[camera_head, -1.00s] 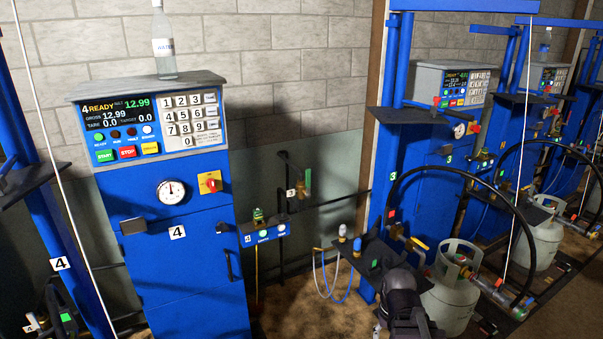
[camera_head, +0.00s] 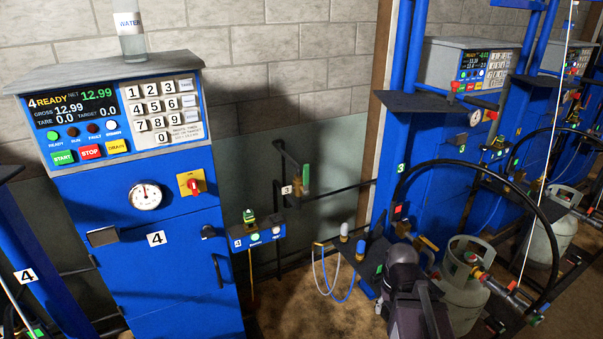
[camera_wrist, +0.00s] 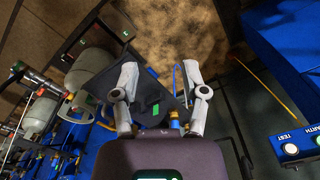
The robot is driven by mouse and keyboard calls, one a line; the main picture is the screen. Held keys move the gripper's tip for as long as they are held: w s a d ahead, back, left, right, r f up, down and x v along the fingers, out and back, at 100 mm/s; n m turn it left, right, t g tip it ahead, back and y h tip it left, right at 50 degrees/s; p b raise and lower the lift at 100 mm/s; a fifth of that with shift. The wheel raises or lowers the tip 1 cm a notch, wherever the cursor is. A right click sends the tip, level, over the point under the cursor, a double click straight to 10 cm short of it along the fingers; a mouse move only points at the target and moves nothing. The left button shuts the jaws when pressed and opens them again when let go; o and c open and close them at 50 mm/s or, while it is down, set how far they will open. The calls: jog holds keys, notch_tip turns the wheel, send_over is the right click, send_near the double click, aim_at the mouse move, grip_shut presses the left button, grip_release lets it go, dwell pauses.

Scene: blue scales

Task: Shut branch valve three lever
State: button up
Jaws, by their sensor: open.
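A pipe tagged 3 (camera_head: 287,189) runs along the back wall between stations 4 and 3. A green upright lever (camera_head: 306,179) stands at its valve, vertical against the horizontal black pipe (camera_head: 345,190). My arm reaches up from the bottom of the head view, right of the lever and lower; the fingertips are hard to make out there. In the wrist view my gripper (camera_wrist: 160,78) is open, its two pale fingers apart and nothing held between them. The valve lever cannot be made out in the wrist view.
The blue station 4 cabinet (camera_head: 165,270) stands left, with a small EARTH/TEST box (camera_head: 258,236) beside it. Station 3 (camera_head: 440,205), a black hose loop (camera_head: 480,165) and a grey gas cylinder (camera_head: 462,300) are right. Brown floor is open below the pipe.

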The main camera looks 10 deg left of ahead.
jog(key=shift+o, duration=0.2)
jog(key=shift+d, duration=0.35)
jog(key=shift+o, duration=0.6)
notch_tip(320, 180, up, 29)
jog(key=n+p, duration=0.7)
jog(key=p, duration=2.2)
send_over(306, 184)
jog(key=shift+w+f, duration=0.2)
jog(key=shift+w, duration=0.2)
jog(key=shift+f+b, duration=0.15)
jog(key=shift+b, duration=0.2)
notch_tip(306, 184, down, 14)
jog(key=b, duration=1.3)
jog(key=shift+r+b, duration=0.2)
jog(key=shift+b, duration=0.1)
